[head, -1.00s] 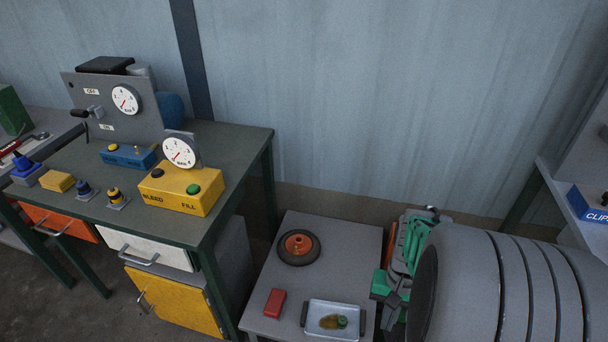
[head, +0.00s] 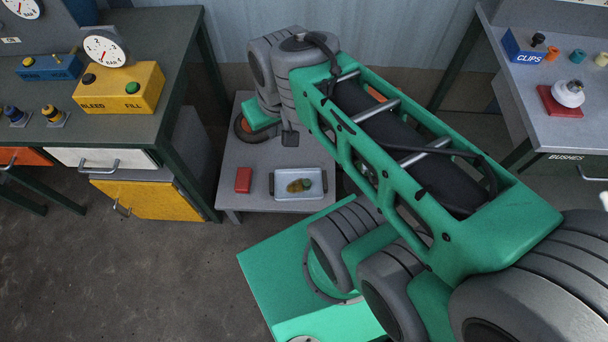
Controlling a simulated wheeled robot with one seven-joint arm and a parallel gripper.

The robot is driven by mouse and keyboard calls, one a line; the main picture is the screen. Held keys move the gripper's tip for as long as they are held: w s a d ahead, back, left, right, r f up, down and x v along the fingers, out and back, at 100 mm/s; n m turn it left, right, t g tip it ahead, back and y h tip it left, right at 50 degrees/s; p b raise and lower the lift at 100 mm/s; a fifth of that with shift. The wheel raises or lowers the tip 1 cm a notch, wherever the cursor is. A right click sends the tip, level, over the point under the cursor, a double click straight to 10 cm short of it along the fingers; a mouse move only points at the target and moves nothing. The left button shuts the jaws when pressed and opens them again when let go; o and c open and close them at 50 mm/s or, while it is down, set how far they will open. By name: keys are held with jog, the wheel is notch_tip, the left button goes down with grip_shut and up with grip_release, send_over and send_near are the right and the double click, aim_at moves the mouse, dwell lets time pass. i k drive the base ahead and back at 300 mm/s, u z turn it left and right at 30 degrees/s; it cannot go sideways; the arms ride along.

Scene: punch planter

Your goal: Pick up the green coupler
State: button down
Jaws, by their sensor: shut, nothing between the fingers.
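The green coupler (head: 308,184) is a small green piece in a shallow metal tray (head: 285,195) on the low grey table. It lies at the right end of a brownish-yellow patch. My arm reaches up and left over the table's back right side. My gripper (head: 290,139) shows only as a small dark end below the arm's far joints, above the table and behind the tray. It is shut and empty, apart from the coupler. Much of it is hidden by my arm.
The workbench with a yellow box (head: 128,90) stands left. A shelf with a blue clips box (head: 524,47) and several small bushes stands right.

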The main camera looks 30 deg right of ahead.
aim_at(307, 184)
jog(key=u, duration=0.45)
jog(key=k, duration=1.1)
jog(key=u, duration=1.5)
jog(key=i, duration=1.1)
jog(key=z, duration=0.75)
jog(key=i, duration=0.75)
jog(key=z, duration=0.7)
